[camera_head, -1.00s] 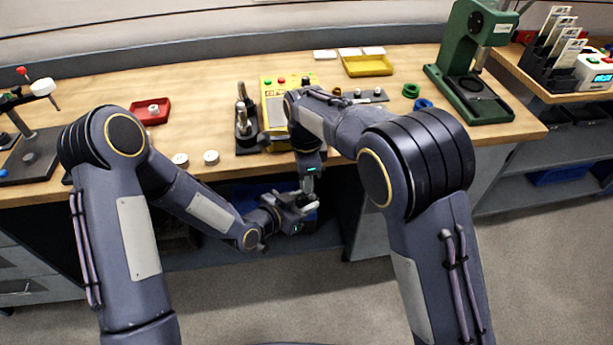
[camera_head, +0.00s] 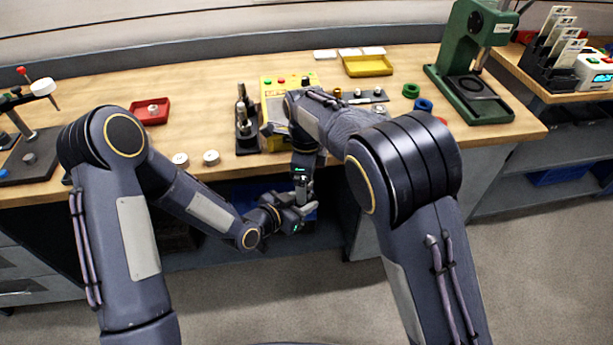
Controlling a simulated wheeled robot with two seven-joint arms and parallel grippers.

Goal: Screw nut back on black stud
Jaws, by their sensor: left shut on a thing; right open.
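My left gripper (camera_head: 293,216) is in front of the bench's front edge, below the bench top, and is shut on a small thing. What it holds is too small and too covered to make out. My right gripper (camera_head: 303,188) points down just above the left one and is open. The two grippers are very close together, and I cannot tell whether they touch. I cannot pick out the nut or the black stud for sure; the gripper fingers and small size hide the detail there.
On the wooden bench (camera_head: 215,100) stand a red tray (camera_head: 151,118), two white round pieces (camera_head: 180,160), a black stand with upright pieces (camera_head: 247,139), a yellow box (camera_head: 271,92), a yellow tray (camera_head: 368,68), a green ring (camera_head: 411,90), a blue ring (camera_head: 424,105) and a green press (camera_head: 462,60).

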